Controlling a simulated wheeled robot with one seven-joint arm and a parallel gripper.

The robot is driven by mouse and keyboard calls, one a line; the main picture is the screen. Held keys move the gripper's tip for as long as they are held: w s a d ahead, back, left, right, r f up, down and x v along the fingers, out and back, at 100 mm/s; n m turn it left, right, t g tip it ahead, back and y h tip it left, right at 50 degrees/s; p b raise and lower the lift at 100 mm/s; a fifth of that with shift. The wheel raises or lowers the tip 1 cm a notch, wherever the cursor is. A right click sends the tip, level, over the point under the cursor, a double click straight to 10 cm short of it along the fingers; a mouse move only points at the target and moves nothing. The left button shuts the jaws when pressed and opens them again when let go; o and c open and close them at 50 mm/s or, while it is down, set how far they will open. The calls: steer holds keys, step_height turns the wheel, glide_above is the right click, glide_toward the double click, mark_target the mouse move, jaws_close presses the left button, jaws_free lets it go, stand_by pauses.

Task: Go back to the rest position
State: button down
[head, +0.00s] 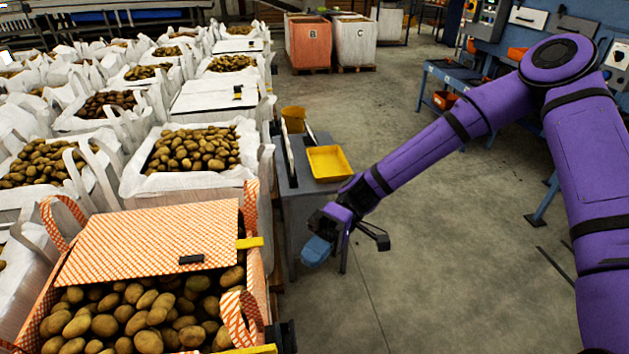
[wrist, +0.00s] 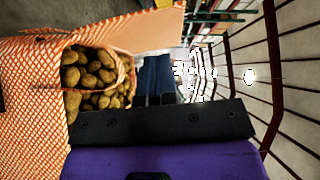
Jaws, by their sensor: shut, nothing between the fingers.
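My gripper (head: 316,251) hangs at the end of my purple arm, in front of the small grey table and to the right of the orange-checked bag. Its blue fingers are together with nothing between them. In the wrist view the blue fingers (wrist: 156,78) show side by side beyond a black bar. The gripper looks apart from the bag and table in the head view.
The orange-checked potato bag (head: 150,245) stands at lower left with a flap over part of it. It also shows in the wrist view (wrist: 35,95). A yellow tray (head: 329,163) lies on the grey table (head: 300,205). A blue bench (head: 462,80) stands at back right. The middle floor is clear.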

steer(key=w+d+r+m+t+h, duration=0.1)
steer(key=d+r+m+t+h, duration=0.3)
steer(key=d, duration=0.5)
steer(key=w+d+r+m+t+h, duration=0.2)
steer(key=d+r+t+h, duration=0.1)
steer(key=d+r+t, duration=0.4)
steer(key=s+d+r+m+t+h, duration=0.1)
steer(key=s+d+r+m+t, duration=0.2)
steer(key=s+d+r, duration=0.3)
steer(key=s+d+r+m+t+h, duration=0.1)
steer(key=s+d+r+m+t, duration=0.2)
steer(key=d+r, duration=0.7)
steer(key=s+t, duration=0.2)
steer(key=s, duration=0.1)
steer(key=shift+d+r+m+t, duration=0.25)
steer(key=shift+m+t, duration=0.05)
steer(key=shift+m, duration=0.1)
steer(key=shift+a, duration=0.15)
